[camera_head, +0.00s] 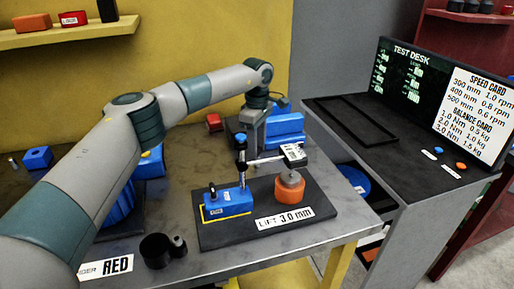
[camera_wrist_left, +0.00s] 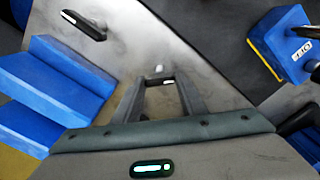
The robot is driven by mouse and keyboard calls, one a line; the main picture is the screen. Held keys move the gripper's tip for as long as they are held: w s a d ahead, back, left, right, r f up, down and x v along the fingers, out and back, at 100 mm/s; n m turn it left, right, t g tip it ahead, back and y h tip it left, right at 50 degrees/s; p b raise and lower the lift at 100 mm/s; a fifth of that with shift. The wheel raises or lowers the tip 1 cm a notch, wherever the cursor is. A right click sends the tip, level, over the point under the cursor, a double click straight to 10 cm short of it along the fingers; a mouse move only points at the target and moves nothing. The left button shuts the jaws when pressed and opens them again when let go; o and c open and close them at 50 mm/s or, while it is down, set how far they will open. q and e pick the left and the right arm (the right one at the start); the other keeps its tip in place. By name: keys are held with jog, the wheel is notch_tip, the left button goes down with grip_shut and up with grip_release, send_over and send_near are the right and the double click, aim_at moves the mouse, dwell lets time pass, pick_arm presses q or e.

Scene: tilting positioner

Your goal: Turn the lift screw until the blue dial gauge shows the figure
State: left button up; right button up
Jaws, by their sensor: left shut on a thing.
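The lift fixture sits on a black base plate (camera_head: 232,234) carrying a card "LIFT 3.0 mm" (camera_head: 283,217). A blue block (camera_head: 228,203) inside a yellow outline carries an upright post; it also shows in the left wrist view (camera_wrist_left: 277,38). A rod from the post holds a small dial gauge (camera_head: 293,153) above an orange round part with a grey top (camera_head: 289,195). The dial's reading is too small to read. My left gripper (camera_head: 252,137) points down behind the post. In the left wrist view its fingers (camera_wrist_left: 158,80) close on a small dark part. I cannot identify the lift screw.
Blue blocks (camera_head: 285,125) stand behind the fixture. Black cylinders (camera_head: 155,250) and a card "RED" (camera_head: 117,264) are at the front left. A test desk (camera_head: 400,160) with a screen and coloured buttons stands right. Bare grey table lies left of the plate.

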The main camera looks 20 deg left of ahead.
pick_arm(q)
jog(key=shift+w+r, duration=0.1)
jog(key=shift+r, duration=0.05)
pick_arm(e)
jog(key=shift+s+d, duration=0.15)
jog(key=shift+d, duration=0.1)
pick_arm(q)
jog(key=o, duration=1.1)
jog(key=shift+c, duration=0.2)
pick_arm(e)
jog(key=shift+w, duration=0.2)
pick_arm(q)
jog(key=shift+r, duration=0.75)
notch_tip(320, 180, up, 16)
jog(key=b, duration=0.1)
jog(key=shift+f+b, duration=0.15)
jog(key=shift+b, duration=0.15)
pick_arm(e)
jog(key=shift+s+d+f+g, duration=0.2)
jog(key=shift+s+f+g, duration=0.05)
jog(key=shift+s, duration=0.15)
jog(key=shift+s+d+f+g, duration=0.15)
jog(key=shift+s+f+g, duration=0.1)
jog(key=shift+s, duration=0.15)
